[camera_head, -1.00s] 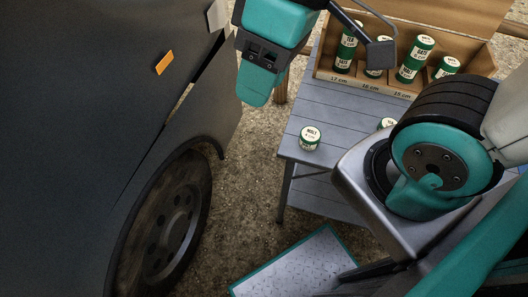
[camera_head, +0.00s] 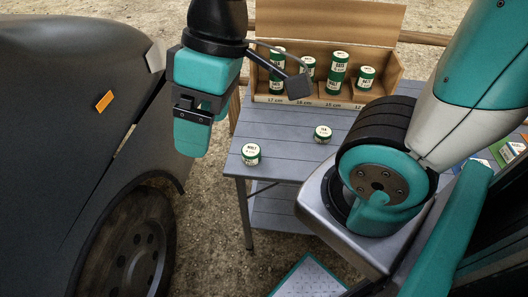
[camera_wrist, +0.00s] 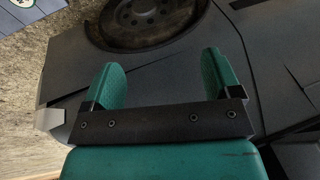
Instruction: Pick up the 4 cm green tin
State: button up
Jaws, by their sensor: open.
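A short green tin with a white lid and label (camera_head: 251,154) stands upright near the left front corner of the grey slatted table. Its size print is too small to read surely. A second short green tin (camera_head: 322,134) stands farther right and back on the table. My gripper (camera_head: 192,145) hangs left of the table, beside the dark van and apart from both tins. In the wrist view my gripper (camera_wrist: 168,80) shows two green fingers spread apart with nothing between them. A tin (camera_wrist: 22,3) is partly visible at that view's top left corner.
A wooden box (camera_head: 290,100) with several green tins in size-marked sections stands at the table's back. The dark van (camera_head: 60,130) with its wheel (camera_head: 135,262) fills the left. The table (camera_head: 285,165) is clear around the two short tins. My arm covers its right side.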

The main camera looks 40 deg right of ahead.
jog(key=shift+o, duration=0.2)
jog(key=w+d+f+n+h+b, duration=0.1)
jog(key=w+d+f+b, duration=0.1)
jog(key=w+d+f, duration=0.3)
jog(key=w+f, duration=0.2)
jog(key=w, duration=0.1)
jog(key=shift+d+b, duration=0.3)
jog(key=shift+b, duration=0.05)
jog(key=n+h+b, duration=0.3)
jog(key=b, duration=0.1)
send_over(249, 150)
notch_tip(249, 150, down, 21)
jog(key=shift+w+r, duration=0.15)
jog(key=shift+r, duration=0.05)
jog(key=shift+f, duration=3.2)
jog(key=c, duration=1)
